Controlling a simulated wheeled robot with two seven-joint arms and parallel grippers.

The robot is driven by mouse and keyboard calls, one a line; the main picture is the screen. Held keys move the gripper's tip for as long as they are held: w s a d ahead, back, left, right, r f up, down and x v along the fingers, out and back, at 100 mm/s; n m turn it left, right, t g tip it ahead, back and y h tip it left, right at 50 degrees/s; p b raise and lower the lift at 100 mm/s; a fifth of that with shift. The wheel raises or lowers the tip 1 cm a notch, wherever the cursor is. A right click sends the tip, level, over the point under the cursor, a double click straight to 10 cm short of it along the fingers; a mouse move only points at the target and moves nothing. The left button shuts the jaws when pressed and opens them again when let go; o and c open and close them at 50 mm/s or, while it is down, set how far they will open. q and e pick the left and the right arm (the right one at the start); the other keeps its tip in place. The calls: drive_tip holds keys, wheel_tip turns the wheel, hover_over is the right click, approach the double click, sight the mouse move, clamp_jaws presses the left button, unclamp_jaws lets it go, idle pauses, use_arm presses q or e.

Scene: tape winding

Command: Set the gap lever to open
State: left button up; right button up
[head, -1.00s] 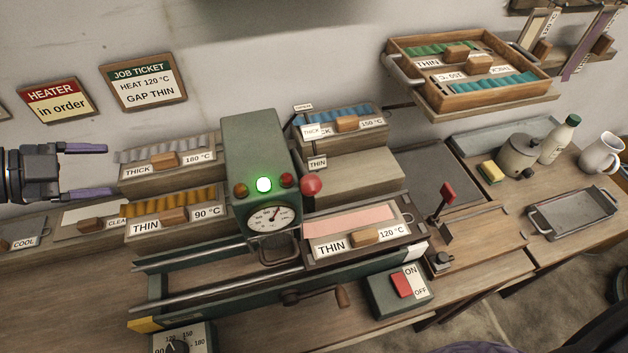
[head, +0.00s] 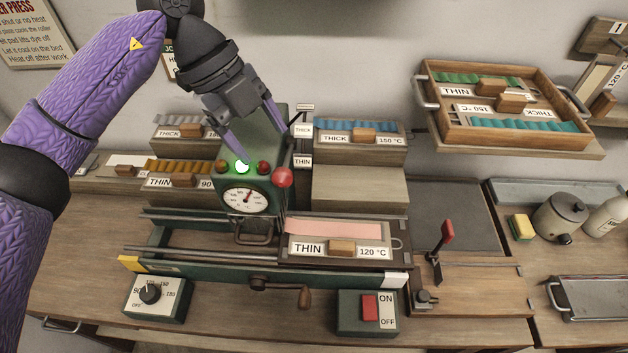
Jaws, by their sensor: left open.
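The gap lever's red ball knob (head: 283,178) sticks out at the right front of the green press head (head: 262,140), a little below the level of the THIN label (head: 303,161). The THICK label (head: 303,130) is above that, and a small top label (head: 305,107) is too small to read. My left gripper (head: 262,139) is open and empty, pointing down in front of the head's upper part, above and left of the knob. Its fingers are apart from the knob. My right gripper is not in view.
A green lamp (head: 242,167) glows above the dial (head: 245,198). A THIN 120 °C tray (head: 340,250) with a pink strip lies right of the head. Stepped racks stand on both sides. An upright red-handled lever (head: 447,232) stands further right.

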sight(280, 172)
use_arm(q)
drive_tip(key=x, duration=0.8)
drive_tip(key=shift+a+f, duration=0.1)
drive_tip(key=shift+f, duration=0.25)
clamp_jaws()
idle(0.8)
